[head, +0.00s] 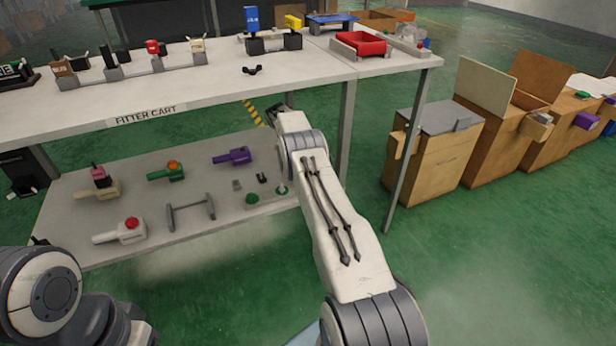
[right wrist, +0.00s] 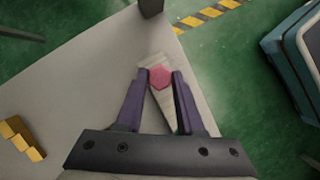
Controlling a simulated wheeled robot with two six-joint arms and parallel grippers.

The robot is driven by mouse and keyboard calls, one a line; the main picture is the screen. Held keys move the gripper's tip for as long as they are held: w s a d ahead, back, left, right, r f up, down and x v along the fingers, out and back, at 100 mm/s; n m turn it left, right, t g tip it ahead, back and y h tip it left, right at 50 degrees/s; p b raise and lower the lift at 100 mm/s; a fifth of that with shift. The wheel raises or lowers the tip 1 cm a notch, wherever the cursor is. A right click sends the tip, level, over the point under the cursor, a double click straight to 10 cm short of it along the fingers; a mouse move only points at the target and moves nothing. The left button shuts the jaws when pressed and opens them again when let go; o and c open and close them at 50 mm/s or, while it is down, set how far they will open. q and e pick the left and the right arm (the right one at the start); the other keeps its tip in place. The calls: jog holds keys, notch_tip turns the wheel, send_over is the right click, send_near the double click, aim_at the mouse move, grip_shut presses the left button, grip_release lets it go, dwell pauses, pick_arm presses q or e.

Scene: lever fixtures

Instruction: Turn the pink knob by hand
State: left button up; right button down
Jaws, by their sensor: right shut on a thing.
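The pink knob (right wrist: 160,78) is a hexagonal piece on a pale, tapered base (right wrist: 165,105), seen in the right wrist view near the edge of a light grey shelf. My right gripper (right wrist: 160,72) has its two purple fingers closed on either side of the knob, gripping it. In the head view my right arm reaches toward the far right end of the cart's lower shelf (head: 75,215), and the knob it grips is hidden there. My left gripper is out of view; only part of my left arm shows at lower left.
The upper shelf (head: 130,95) of the cart overhangs the lower one, with a post (head: 347,130) right of my arm. The lower shelf holds a purple-handled piece (head: 233,156), a red-knobbed piece (head: 130,228) and a grey handle (head: 190,212). Yellow stepped blocks (right wrist: 22,138) lie left in the wrist view.

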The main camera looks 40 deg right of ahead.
jog(key=c, duration=0.5)
grip_release()
